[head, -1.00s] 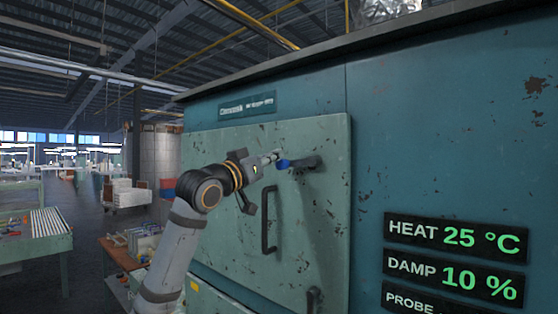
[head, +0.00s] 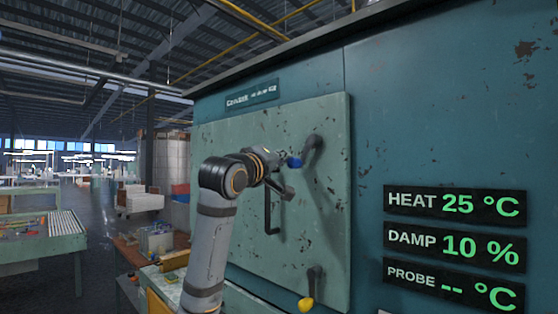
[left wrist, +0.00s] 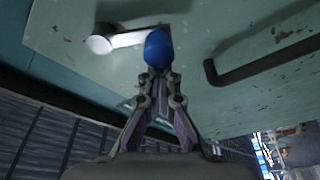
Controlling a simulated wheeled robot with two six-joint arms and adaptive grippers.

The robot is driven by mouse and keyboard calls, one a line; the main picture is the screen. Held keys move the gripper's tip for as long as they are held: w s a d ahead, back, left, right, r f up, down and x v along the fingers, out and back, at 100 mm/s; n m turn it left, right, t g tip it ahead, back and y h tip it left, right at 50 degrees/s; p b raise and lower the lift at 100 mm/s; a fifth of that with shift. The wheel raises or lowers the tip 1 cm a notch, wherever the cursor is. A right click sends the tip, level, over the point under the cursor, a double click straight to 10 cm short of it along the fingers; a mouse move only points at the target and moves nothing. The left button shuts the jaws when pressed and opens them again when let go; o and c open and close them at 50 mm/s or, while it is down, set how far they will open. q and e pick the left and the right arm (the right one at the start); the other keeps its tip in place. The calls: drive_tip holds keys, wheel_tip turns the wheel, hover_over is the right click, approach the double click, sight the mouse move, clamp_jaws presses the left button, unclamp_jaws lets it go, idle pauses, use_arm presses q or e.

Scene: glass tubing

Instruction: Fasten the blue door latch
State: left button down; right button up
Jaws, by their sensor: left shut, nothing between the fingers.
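The blue latch, a dark lever with a blue knob (head: 294,162), is mounted high on the pale green door (head: 235,135). Its arm slants down and left from its pivot (head: 316,142). My left gripper (head: 285,165) is at the knob's left side, shut and empty. In the left wrist view, the blue knob (left wrist: 159,46) is straight ahead of the closed fingertips (left wrist: 158,75), at or very near contact. The lever's arm and round pivot (left wrist: 100,44) show to the left there. My right gripper is not in view.
A dark door handle (head: 270,208) is below the blue latch, partly behind my arm. A yellow-tipped latch (head: 306,303) hangs lower on the door. Readout panels (head: 455,205) are at right. A cluttered bench (head: 150,245) and open floor are at left.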

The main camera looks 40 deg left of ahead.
sight(292, 165)
use_arm(q)
drive_tip(key=n, duration=0.1)
drive_tip(key=d+f+n+g+b, duration=0.1)
drive_tip(key=n, duration=0.1)
drive_tip(key=d+f+n+b, duration=0.1)
drive_tip(key=n, duration=0.1)
drive_tip(key=shift+s+d+y, duration=0.1)
drive_tip(key=shift+d+y, duration=0.15)
drive_tip(key=shift+y, duration=0.15)
drive_tip(key=shift+d+b, duration=0.3)
drive_tip(key=shift+d, duration=0.1)
